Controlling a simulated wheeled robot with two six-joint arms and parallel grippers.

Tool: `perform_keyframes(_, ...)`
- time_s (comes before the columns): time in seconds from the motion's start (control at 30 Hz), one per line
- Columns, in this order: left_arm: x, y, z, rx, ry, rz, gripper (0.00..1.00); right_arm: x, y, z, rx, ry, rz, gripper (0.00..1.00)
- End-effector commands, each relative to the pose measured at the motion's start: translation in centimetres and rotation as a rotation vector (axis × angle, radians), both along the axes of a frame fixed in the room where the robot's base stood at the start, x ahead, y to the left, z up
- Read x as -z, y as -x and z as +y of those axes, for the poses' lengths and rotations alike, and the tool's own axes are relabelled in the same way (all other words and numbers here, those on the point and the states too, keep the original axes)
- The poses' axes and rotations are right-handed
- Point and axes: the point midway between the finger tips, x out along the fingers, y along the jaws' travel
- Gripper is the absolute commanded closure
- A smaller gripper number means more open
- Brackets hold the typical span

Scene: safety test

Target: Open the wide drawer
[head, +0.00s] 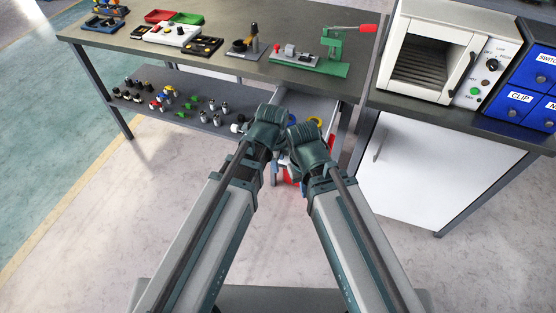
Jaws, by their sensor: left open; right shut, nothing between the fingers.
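No drawer is clearly marked as the wide one. A white front panel (430,175) with a thin upright handle (378,145) at its left is under the right bench; I cannot tell whether it is a drawer or a door. It looks closed. A blue cabinet (518,88) with labelled small drawers stands on the bench at the right edge. My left gripper (270,116) is open and my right gripper (308,143) is shut and empty. They are close together in front of the left bench, left of the white panel. Their fingertips are mostly hidden.
The left bench (215,60) carries trays (175,34), a small fixture (245,42) and a green press (335,52). Its lower shelf (215,120) holds many small parts. A white oven (430,62) stands on the right bench. Red and blue items (290,175) are partly hidden behind my grippers.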

Motion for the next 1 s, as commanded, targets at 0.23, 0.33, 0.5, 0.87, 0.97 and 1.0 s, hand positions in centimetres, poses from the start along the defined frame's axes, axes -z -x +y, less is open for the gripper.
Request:
perform_keyframes(0.23, -1.2, 0.2, 0.1, 0.0, 0.0, 0.0, 0.55, -1.2, 0.0, 0.0, 0.0, 0.0, 0.0, 1.0)
perform_keyframes(0.33, -2.2, 0.4, 0.1, 0.0, 0.0, 0.0, 0.55, -2.2, 0.0, 0.0, 0.0, 0.0, 0.0, 1.0)
perform_keyframes(0.5, -4.6, 0.8, 0.2, 0.0, 0.0, 0.0, 0.55, -4.5, 0.0, 0.0, 0.0, 0.0, 0.0, 1.0)
perform_keyframes(0.87, -10.1, 1.7, 0.5, 0.0, 0.0, 0.0, 0.55, -10.1, 0.0, 0.0, 0.001, 0.0, 0.0, 1.0)
perform_keyframes(0.97, -11.6, 2.0, 0.6, 0.0, 0.0, 0.0, 0.55, -11.6, 0.0, 0.0, 0.001, 0.0, 0.0, 1.0)
perform_keyframes(1.0, -12.1, 2.1, 0.7, 0.0, 0.0, 0.0, 0.55, -12.1, 0.0, 0.0, 0.001, 0.0, 0.0, 1.0)
